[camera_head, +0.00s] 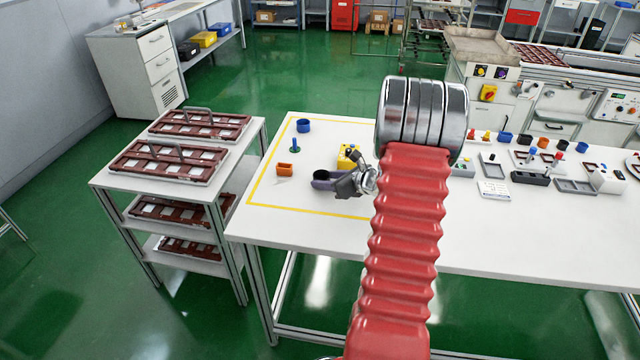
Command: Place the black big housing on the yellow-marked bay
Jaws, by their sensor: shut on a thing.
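My gripper (326,183) is over the left part of the white table, inside the area outlined in yellow. It is shut on a small black piece (325,174), which looks like the black big housing. The fingers and wrist hide part of it, and I cannot tell whether it touches the table. The yellow-marked bay (262,187) is a yellow line on the table's left end. My red arm covers its right side.
A black box (530,177) and several parts stand on the right. A tray cart (112,181) stands left.

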